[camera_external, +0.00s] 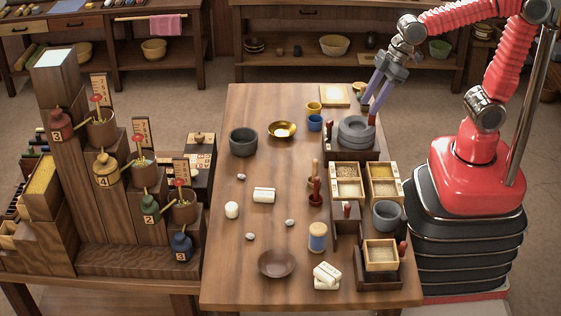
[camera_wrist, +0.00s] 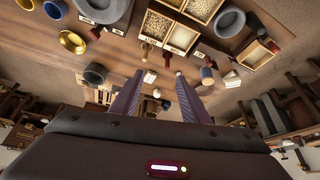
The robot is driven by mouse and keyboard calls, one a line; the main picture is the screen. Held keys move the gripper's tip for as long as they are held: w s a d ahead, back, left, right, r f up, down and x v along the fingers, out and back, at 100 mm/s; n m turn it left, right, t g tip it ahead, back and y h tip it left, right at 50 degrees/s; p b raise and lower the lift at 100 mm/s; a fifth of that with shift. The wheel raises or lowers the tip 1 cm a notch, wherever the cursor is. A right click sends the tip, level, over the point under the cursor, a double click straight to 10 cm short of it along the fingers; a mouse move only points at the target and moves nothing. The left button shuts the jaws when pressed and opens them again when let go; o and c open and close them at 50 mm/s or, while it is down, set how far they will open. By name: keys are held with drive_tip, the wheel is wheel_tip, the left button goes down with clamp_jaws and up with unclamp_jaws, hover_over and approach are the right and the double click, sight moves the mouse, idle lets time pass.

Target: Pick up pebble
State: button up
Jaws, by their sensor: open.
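Three small grey pebbles lie apart on the wooden table: one pebble (camera_external: 241,177) at the left, another (camera_external: 290,222) near the middle, and a third (camera_external: 250,237) lower left. Small pale lumps between my fingers in the wrist view may be pebbles, but they are too small to be sure. My gripper (camera_external: 370,109) is open and empty, with its purple fingers pointing down over the round grey quern stone (camera_external: 355,132) at the table's back right. It is well away from all three pebbles. The open fingers also show in the wrist view (camera_wrist: 158,75).
A dark grey bowl (camera_external: 243,142), white blocks (camera_external: 264,195), a white cylinder (camera_external: 232,210), a brown dish (camera_external: 276,263) and a corked jar (camera_external: 317,237) stand around the pebbles. Grain boxes (camera_external: 347,170) line the right side. Bare wood separates these things.

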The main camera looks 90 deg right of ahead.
drive_tip(key=w+a+f+n, duration=0.2)
drive_tip(key=w+a+f, duration=0.5)
drive_tip(key=w, duration=0.3)
drive_tip(key=w+a+f+n+g+y, duration=0.1)
drive_tip(key=w+a+f+n, duration=0.2)
drive_tip(key=w+a+f, duration=0.4)
wheel_tip(320, 180, down, 4)
drive_tip(key=w, duration=0.3)
drive_tip(key=shift+r+g, duration=0.2)
drive_tip(key=shift+g, duration=0.1)
drive_tip(key=shift+a, duration=0.1)
hover_over(291, 219)
drive_tip(key=s+d, duration=0.2)
drive_tip(key=shift+y, duration=0.3)
drive_tip(key=shift+a+f, duration=0.2)
drive_tip(key=shift+f, duration=3.75)
drive_tip(key=shift+x, duration=2.65)
drive_tip(key=shift+c, duration=0.4)
